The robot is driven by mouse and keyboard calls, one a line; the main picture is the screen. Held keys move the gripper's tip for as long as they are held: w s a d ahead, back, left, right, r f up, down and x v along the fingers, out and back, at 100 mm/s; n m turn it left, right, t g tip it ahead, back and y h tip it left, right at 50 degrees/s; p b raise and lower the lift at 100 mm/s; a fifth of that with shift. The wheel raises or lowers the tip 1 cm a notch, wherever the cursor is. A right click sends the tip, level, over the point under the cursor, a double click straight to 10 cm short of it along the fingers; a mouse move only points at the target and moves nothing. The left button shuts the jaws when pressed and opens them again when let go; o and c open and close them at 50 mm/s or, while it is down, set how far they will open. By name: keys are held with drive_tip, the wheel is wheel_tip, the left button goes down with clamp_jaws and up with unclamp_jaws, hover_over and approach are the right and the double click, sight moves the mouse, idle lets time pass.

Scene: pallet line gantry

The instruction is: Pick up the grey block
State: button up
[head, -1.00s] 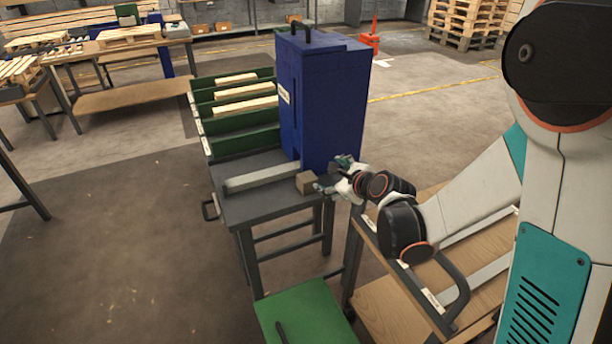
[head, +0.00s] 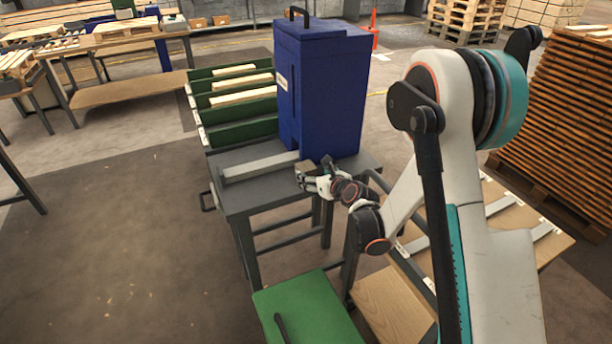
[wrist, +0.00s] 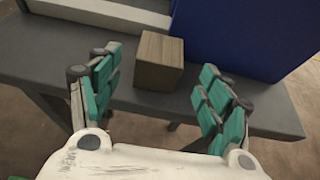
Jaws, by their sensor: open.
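The grey block (head: 304,167), a small brownish-grey cube, sits on the dark workbench (head: 250,200) near its front edge; in the wrist view the block (wrist: 159,62) is just ahead of my gripper. My gripper (wrist: 160,68) is open, with teal-padded fingers on the left and right of the block's near side. The block is not gripped, and a gap shows between it and each finger. In the head view my gripper (head: 314,180) partly hides the block.
A tall blue cabinet (head: 325,90) stands close behind the block. A long grey bar (head: 260,166) lies left of it. Green racks (head: 240,130) stand at the back left. A green-topped surface (head: 310,305) and a wooden cart (head: 395,300) are in front.

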sight(306, 169)
drive_tip(key=shift+b+x, duration=1.3)
drive_tip(key=shift+x, duration=2.1)
drive_tip(key=shift+r, duration=0.15)
drive_tip(key=shift+c, duration=0.6)
drive_tip(key=c, duration=1)
